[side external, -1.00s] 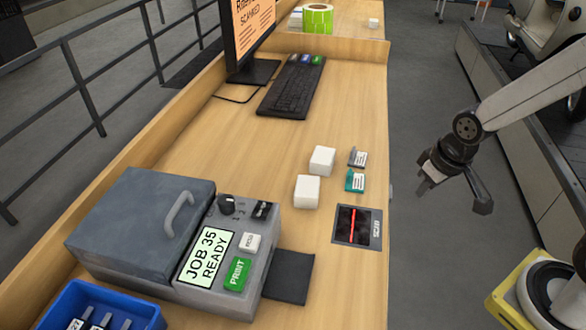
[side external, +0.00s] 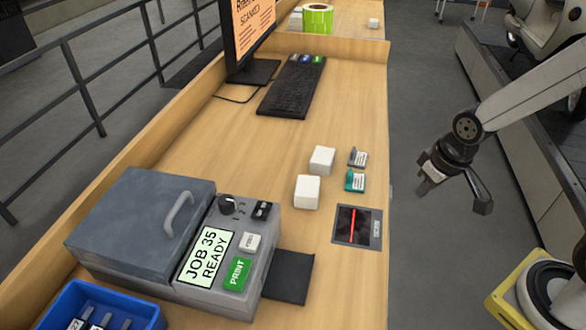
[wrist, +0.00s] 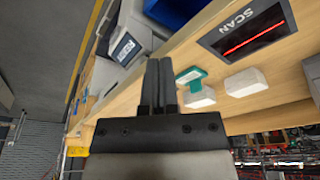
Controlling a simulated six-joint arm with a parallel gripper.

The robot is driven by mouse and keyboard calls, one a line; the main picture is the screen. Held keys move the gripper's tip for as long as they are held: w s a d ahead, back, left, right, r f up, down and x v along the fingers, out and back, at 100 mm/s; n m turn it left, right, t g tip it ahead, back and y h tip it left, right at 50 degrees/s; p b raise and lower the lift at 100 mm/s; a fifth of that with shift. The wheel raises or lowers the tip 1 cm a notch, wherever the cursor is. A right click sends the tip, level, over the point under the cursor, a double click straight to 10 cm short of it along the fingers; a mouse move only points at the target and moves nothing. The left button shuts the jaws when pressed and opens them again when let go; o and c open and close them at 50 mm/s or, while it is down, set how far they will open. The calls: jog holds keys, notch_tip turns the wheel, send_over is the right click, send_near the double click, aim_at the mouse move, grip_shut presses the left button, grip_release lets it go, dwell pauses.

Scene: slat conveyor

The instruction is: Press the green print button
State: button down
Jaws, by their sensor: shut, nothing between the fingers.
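The green PRINT button (side external: 237,274) is on the top panel of the grey label printer (side external: 262,278) at the front left of the bench. A white FEED button is just behind it, and the printer's screen (side external: 205,257) reads "JOB 35 READY". My gripper (side external: 425,187) is off the bench's right edge, well to the right of and behind the printer, touching nothing. In the wrist view my gripper's fingers (wrist: 158,85) are together and empty. The printer's lit screen (wrist: 124,50) shows there at the upper left; I cannot make out the green button in that view.
A scanner plate (side external: 357,227) with a red line lies right of the printer. Two white blocks (side external: 307,191) and two small tagged parts (side external: 355,180) sit behind it. A blue bin (side external: 105,306) stands front left. A keyboard (side external: 291,88) and monitor are farther back.

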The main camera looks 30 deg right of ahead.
jog(key=a, duration=0.1)
notch_tip(320, 180, up, 14)
jog(key=n+t+y, duration=0.1)
jog(key=t+y, duration=0.1)
jog(key=y, duration=0.4)
send_over(240, 273)
jog(key=shift+r, duration=0.1)
jog(key=shift+f, duration=0.2)
jog(key=shift+f, duration=4.25)
